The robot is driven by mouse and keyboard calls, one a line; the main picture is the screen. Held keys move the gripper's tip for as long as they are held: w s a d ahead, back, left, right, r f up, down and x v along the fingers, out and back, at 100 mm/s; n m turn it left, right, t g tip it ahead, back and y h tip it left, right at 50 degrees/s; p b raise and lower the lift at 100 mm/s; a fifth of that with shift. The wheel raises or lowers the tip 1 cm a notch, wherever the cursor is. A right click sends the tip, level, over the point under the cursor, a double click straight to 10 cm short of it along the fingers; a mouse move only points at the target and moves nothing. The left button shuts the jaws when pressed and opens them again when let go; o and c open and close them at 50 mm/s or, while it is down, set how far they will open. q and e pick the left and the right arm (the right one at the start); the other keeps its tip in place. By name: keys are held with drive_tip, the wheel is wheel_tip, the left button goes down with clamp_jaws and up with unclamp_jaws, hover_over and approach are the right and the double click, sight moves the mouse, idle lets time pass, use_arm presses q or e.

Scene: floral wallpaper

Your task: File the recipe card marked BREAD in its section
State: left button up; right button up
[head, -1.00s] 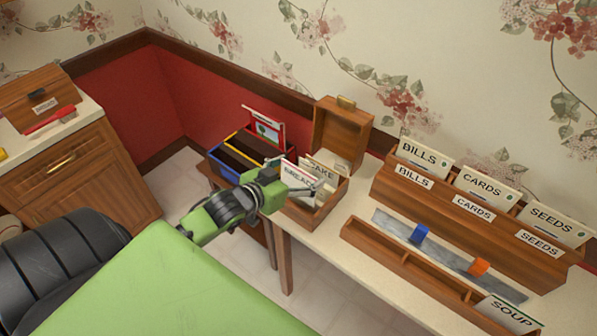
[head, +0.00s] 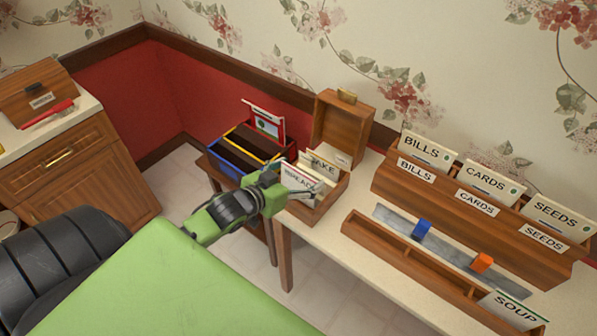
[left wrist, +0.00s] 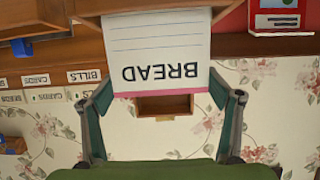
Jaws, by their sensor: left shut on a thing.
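The white recipe card marked BREAD (head: 297,177), with a red-pink edge, is in my left gripper (head: 298,192). It is at the front of the open wooden recipe box (head: 323,209), in front of a card marked CAKE (head: 326,163). In the left wrist view the BREAD card (left wrist: 160,45) appears upside down between the fingers of my left gripper (left wrist: 165,97), and its far end reaches the box. How deep it sits among the dividers is hidden. My right gripper is not in view.
A dark tray with blue and yellow edges (head: 232,172) stands left of the box. To the right are a wooden sorter (head: 460,222) with BILLS, CARDS and SEEDS, and a long low rack (head: 405,262) holding a SOUP card (head: 513,309). Table space between box and rack is clear.

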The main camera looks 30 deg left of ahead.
sight(298, 183)
use_arm(q)
drive_tip(key=shift+f+b, duration=0.75)
drive_tip(key=shift+f, duration=0.85)
drive_tip(key=o, duration=0.9)
drive_tip(key=shift+c, duration=0.2)
drive_tip(key=d+v, duration=0.1)
drive_tip(key=v, duration=1.1)
drive_tip(key=shift+a, duration=0.45)
